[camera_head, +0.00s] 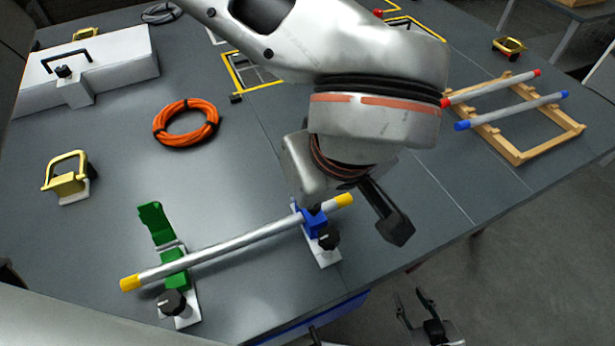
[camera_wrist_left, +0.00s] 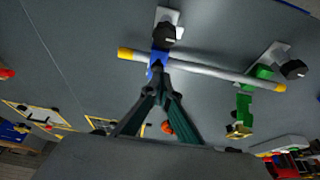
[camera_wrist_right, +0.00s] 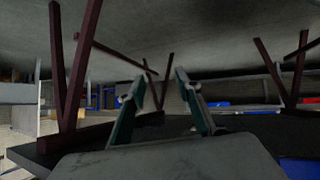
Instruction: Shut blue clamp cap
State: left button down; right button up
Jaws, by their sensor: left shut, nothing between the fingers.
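The blue clamp (camera_head: 314,223) stands near the table's front edge, around the right part of a grey tube (camera_head: 235,243) with yellow ends. In the left wrist view its blue cap (camera_wrist_left: 158,58) lies across the tube; I cannot tell whether it is fully down. My left gripper (camera_wrist_left: 163,69) is shut and empty, its fingertips at the cap, touching or very close. My left wrist hides most of it in the head view. The green clamp (camera_head: 174,272) holds the tube's left part, its cap (camera_head: 156,224) standing up. My right gripper (camera_head: 427,300) is open and empty, beyond the table's front edge.
An orange cable coil (camera_head: 186,122), a yellow-handled block (camera_head: 68,180) and a white case (camera_head: 95,70) stand on the table. A wooden rack (camera_head: 520,155) with red-ended and blue-ended tubes is at the right. The table left of the clamps is partly clear.

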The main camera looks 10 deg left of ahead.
pick_arm(q)
jog(key=shift+s+d+f+b, duration=0.5)
jog(key=shift+s+d+f, duration=0.05)
jog(key=shift+s+f, duration=0.25)
